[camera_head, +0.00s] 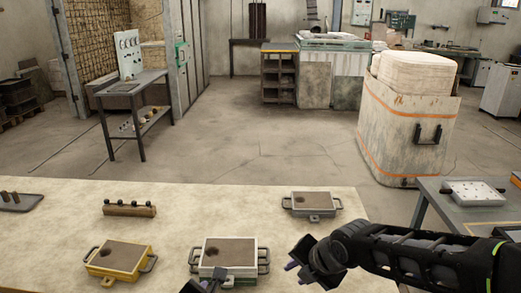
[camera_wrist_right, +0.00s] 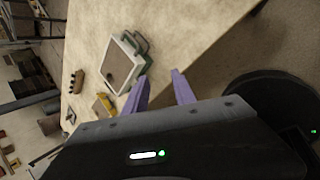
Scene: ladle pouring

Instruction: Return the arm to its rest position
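My right gripper (camera_head: 296,272) reaches in from the right at the table's front edge. In the right wrist view its two purple fingers (camera_wrist_right: 160,88) stand apart with nothing between them. The gripper is beside a grey-green mold (camera_head: 229,255) and apart from it; this mold also shows in the right wrist view (camera_wrist_right: 122,66). A dark piece (camera_head: 198,287), perhaps part of my left gripper, is cut off at the bottom edge of the head view. No ladle can be made out.
A yellow mold (camera_head: 118,258), a grey mold (camera_head: 311,203), a small rack of plugs (camera_head: 129,210) and a dark tray (camera_head: 20,203) sit on the pale table (camera_head: 60,220). A metal side table (camera_head: 436,200) stands at the right. The floor beyond is mostly clear.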

